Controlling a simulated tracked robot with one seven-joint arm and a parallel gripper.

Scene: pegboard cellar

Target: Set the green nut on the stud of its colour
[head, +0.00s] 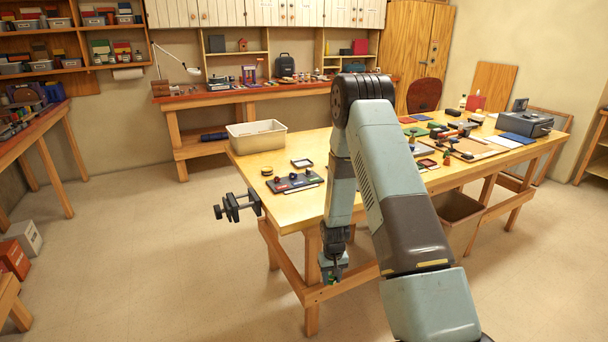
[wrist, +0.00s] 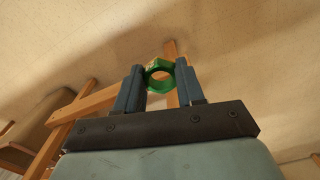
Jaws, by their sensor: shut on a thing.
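The green nut (wrist: 159,88) is a ring with a hole through it, held between the two fingers of my gripper (wrist: 160,82) in the wrist view. In the head view my gripper (head: 331,270) hangs beside the table's front edge, out over the floor, and a bit of green shows at its tip. A dark base (head: 283,187) with several small upright pieces lies on the near left of the table. The pieces are too small to tell which one is green.
The wooden table (head: 264,213) has a grey bin (head: 257,136) at its back left and a dark vise (head: 238,207) on its left edge. A small dark-framed tray (head: 302,163) lies behind the base. My arm hides the table's middle; tools and boxes fill its right side.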

